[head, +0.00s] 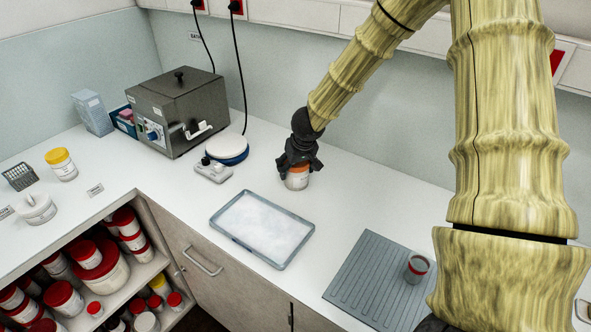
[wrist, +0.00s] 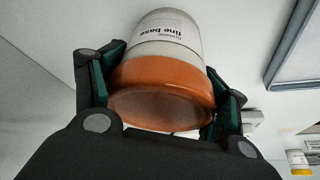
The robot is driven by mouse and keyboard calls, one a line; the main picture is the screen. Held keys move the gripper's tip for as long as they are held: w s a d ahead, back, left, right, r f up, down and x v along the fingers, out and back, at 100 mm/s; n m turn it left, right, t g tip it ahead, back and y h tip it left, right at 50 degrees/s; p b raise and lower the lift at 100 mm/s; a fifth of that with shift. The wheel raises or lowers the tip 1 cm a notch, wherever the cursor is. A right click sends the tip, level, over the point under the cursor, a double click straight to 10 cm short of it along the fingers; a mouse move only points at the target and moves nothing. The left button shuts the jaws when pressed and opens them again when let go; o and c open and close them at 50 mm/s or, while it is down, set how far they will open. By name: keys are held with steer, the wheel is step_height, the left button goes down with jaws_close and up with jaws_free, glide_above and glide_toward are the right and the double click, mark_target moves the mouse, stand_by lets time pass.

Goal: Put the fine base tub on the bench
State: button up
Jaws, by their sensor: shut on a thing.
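The fine base tub is a white tub with an orange lid; it shows in the head view (head: 297,180) at the back middle of the bench (head: 345,205). In the wrist view the tub (wrist: 165,45) fills the middle, with "fine base" printed on its label. My gripper (head: 298,166) is above the tub, pointing down. In the wrist view its fingers (wrist: 165,95) are shut on either side of the orange lid. The tub looks upright at the bench surface; I cannot tell whether its bottom touches it.
A metal tray (head: 262,230) of white material lies in front of the tub. A grey ribbed mat (head: 365,275) with a small red-rimmed pot (head: 417,267) is to the right. A scale (head: 213,170), a round white device (head: 228,150) and a steel bath (head: 180,105) stand left.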

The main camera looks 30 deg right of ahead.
steer(key=shift+s+r, duration=0.1)
steer(key=shift+r, duration=0.05)
steer(key=o, duration=1.5)
steer(key=shift+f, duration=0.2)
steer(key=shift+o, duration=0.2)
steer(key=shift+r, duration=0.1)
steer(key=p+v, duration=0.3)
steer(key=v, duration=0.9)
